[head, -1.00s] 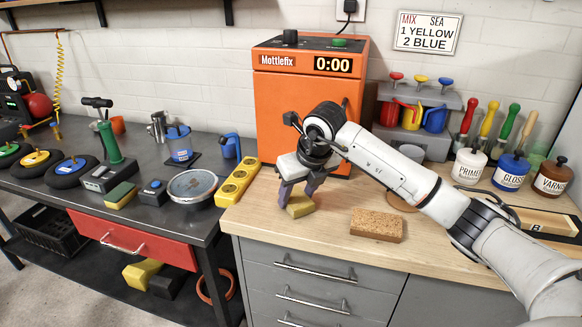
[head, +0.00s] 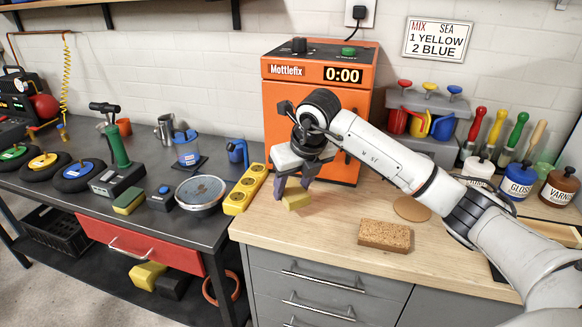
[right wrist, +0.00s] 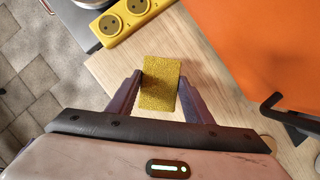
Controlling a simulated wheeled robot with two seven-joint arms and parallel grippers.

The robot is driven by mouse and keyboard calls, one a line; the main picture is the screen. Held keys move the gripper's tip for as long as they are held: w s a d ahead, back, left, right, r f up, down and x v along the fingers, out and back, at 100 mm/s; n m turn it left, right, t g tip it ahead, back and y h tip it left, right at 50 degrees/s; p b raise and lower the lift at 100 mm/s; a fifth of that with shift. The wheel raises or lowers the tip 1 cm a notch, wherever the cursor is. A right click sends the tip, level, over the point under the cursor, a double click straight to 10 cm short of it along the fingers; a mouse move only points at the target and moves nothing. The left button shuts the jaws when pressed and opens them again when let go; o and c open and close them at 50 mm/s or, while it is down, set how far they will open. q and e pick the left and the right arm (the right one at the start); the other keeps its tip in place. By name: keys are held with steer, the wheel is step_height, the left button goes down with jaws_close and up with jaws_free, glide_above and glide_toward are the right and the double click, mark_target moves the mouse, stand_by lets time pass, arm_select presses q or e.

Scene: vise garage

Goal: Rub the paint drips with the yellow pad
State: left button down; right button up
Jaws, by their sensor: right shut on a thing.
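My right gripper (head: 293,190) is shut on the yellow pad (head: 296,199), a small block held between purple-grey fingers. The pad appears raised a little above the wooden worktop (head: 340,222), near its left end and in front of the orange Mottlefix machine (head: 285,120). The right wrist view shows the pad (right wrist: 160,85) between both fingertips (right wrist: 160,78), with wood behind its upper part. I cannot make out any paint drips in either view. My left gripper is not in view.
A brown cork block (head: 385,235) and a round cork mat (head: 412,208) lie on the worktop to the right. A yellow power strip (head: 245,190) lies left of the pad. Jars, including a blue one (head: 516,180), stand at the right.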

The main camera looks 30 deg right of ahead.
steer(key=shift+r+p, duration=0.8)
steer(key=shift+r, duration=0.95)
steer(key=shift+a, duration=0.1)
